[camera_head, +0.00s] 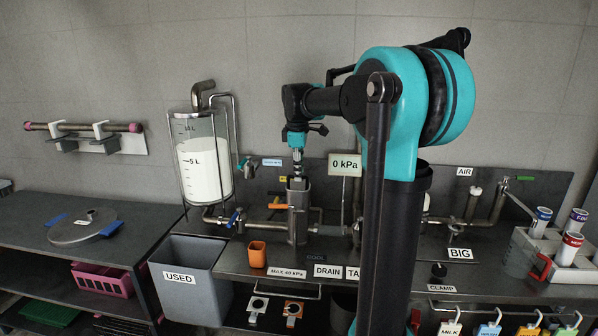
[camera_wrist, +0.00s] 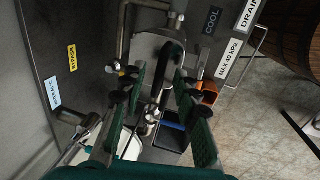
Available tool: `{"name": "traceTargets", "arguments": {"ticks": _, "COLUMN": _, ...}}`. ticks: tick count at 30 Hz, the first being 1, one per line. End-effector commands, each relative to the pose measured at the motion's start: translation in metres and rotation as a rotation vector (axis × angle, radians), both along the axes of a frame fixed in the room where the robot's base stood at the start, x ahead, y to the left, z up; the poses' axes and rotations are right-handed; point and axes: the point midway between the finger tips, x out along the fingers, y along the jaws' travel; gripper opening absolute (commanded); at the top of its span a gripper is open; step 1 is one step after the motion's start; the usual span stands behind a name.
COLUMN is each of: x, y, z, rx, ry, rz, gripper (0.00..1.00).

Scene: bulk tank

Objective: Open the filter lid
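The filter housing (camera_head: 298,220) is an upright metal body on the bench, left of my arm. Its top is partly hidden by my gripper, so I cannot tell in the head view how the lid sits. In the wrist view a light grey rounded metal part (camera_wrist: 147,48), which looks like the filter lid, carries a dark curved handle (camera_wrist: 170,65). My gripper (camera_head: 297,160) points down just above the housing. In the wrist view my gripper (camera_wrist: 161,80) has its two green-padded fingers apart, with the handle between their tips. I see a gap beside it; contact is unclear.
A glass tank (camera_head: 203,160) of white liquid stands left of the filter. Pipes and valves run along the bench. A grey bin marked USED (camera_head: 190,283) and an orange cup (camera_head: 257,254) are in front. A 0 kPa display (camera_head: 345,165) stands to the right.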

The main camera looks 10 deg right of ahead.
Motion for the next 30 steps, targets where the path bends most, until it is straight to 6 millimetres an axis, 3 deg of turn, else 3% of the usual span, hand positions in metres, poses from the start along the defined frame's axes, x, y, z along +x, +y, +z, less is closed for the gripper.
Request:
{"name": "traceTargets", "arguments": {"ticks": 10, "x": 0.0004, "y": -0.0002, "z": -0.0035, "rx": 0.000, "ry": 0.000, "rz": 0.000, "gripper": 0.30}}
{"name": "traceTargets", "arguments": {"ticks": 18, "x": 0.0004, "y": -0.0001, "z": -0.0032, "rx": 0.000, "ry": 0.000, "rz": 0.000, "gripper": 0.00}}
{"name": "traceTargets", "arguments": {"ticks": 30, "x": 0.0006, "y": -0.0003, "z": -0.0029, "rx": 0.000, "ry": 0.001, "rz": 0.000, "gripper": 0.00}}
